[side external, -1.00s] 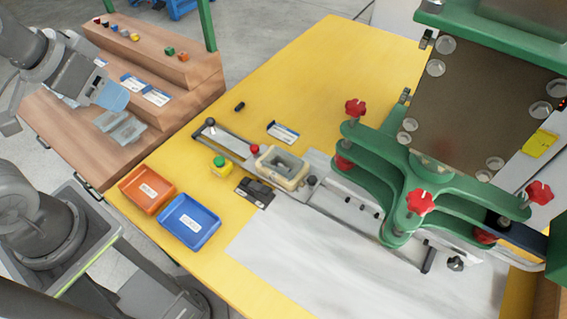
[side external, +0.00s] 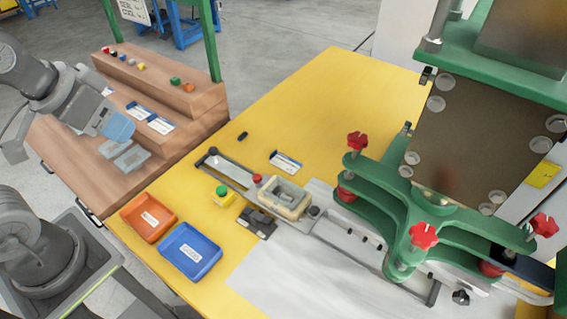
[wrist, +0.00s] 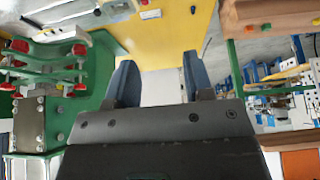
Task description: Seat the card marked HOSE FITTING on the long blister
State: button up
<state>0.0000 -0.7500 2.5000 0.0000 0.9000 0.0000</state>
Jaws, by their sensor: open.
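My gripper (wrist: 158,68) is open, with its two dark blue fingers apart in the wrist view. In the side view its blue finger (side external: 118,126) is beside the wooden bench, over or near the clear blisters (side external: 130,157). White and blue cards (side external: 160,125) lie on the bench step behind it. Another white and blue card (side external: 286,162) lies flat on the yellow table. The print on the cards is too small to read, and I cannot tell which blister is the long one. A cream nest (side external: 294,205) with a grey cavity sits on the slide rail.
The green press (side external: 415,215) with red knobs stands at the right. An orange tray (side external: 148,217) and a blue tray (side external: 190,250) sit at the table's left edge. A green button box (side external: 222,194) stands beside the rail. The back of the yellow table is clear.

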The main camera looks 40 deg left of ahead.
jog(key=shift+w+r, duration=0.15)
jog(key=shift+w, duration=0.1)
jog(key=shift+c, duration=1.2)
jog(key=shift+g, duration=0.5)
jog(key=w, duration=0.2)
jog(key=w+r, duration=0.1)
jog(key=w, duration=0.3)
jog(key=shift+w+r, duration=0.1)
jog(key=shift+r, duration=0.15)
jog(key=c, duration=0.3)
jog(key=g, duration=0.5)
send_over(273, 151)
jog(key=s+d, duration=0.2)
notch_tip(273, 151, down, 30)
jog(key=shift+a+f, duration=0.1)
jog(key=shift+c, duration=0.2)
jog(key=shift+f, duration=3.5)
